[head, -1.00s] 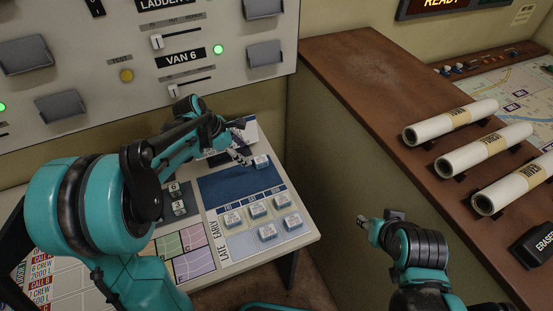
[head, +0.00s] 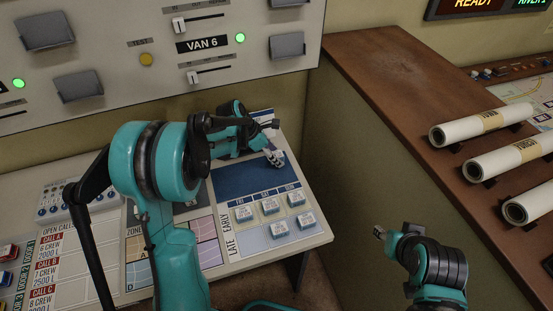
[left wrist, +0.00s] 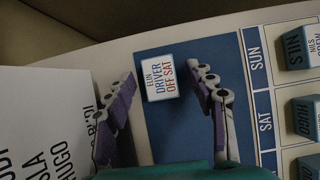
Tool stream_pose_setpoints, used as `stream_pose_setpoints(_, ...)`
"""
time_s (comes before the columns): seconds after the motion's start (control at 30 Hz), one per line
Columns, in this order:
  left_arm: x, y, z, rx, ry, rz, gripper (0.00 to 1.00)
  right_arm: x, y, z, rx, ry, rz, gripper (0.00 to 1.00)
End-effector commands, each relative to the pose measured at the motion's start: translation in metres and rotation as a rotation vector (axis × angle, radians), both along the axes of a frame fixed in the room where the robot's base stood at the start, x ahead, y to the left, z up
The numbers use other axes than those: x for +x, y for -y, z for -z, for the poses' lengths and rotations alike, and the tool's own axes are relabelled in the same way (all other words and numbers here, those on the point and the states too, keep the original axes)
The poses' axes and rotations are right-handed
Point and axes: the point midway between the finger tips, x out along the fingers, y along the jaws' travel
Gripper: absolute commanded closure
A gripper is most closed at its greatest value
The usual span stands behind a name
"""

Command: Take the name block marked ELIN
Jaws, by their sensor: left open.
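The ELIN block (left wrist: 160,78) is a small white-topped block in the left wrist view, lettered ELIN, DRIVER, OFF SAT. It sits on the dark blue panel of the roster board (head: 240,180). My left gripper (left wrist: 166,73) is open, with one finger on each side of the block and a visible gap on both sides. In the head view my left gripper (head: 272,150) is at the upper right of the blue panel, where the block is hard to tell from the fingers. My right gripper (head: 380,232) is off the board at the right; its jaws are unclear.
Several other name blocks (head: 270,207) stand in rows on the board's day grid. A white sheet with names (left wrist: 40,125) lies beside the left finger. The console panel (head: 120,60) rises behind. Rolled maps (head: 480,124) lie on the brown desk at right.

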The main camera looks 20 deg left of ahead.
Motion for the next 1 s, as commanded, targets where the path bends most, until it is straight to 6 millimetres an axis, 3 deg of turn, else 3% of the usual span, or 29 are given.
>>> stream_pose_setpoints(0.07, 0.000, 0.000, -0.001, 0.000, 0.000, 0.000, 0.45, 0.000, 0.000, -0.001, 0.000, 0.000, 0.000, 0.60)
stream_pose_setpoints(0.27, 0.000, 0.000, -0.001, 0.000, 0.000, 0.000, 0.93, 0.000, 0.000, -0.001, 0.000, 0.000, 0.000, 0.60)
stream_pose_setpoints(0.67, 0.000, 0.000, -0.005, 0.000, 0.000, 0.000, 0.94, 0.000, 0.000, -0.003, 0.000, 0.000, 0.000, 0.60)
stream_pose_setpoints(0.83, 0.000, 0.000, -0.022, 0.000, 0.000, 0.000, 0.94, 0.000, 0.000, -0.012, 0.000, 0.000, 0.000, 0.60)
stream_pose_setpoints(0.97, -0.001, 0.000, -0.048, 0.000, 0.000, 0.000, 0.94, 0.000, 0.000, -0.024, 0.000, 0.000, 0.000, 0.60)
stream_pose_setpoints(1.0, -0.003, 0.010, -0.052, 0.000, 0.000, 0.004, 0.94, 0.000, 0.000, -0.026, 0.000, 0.000, 0.000, 0.60)
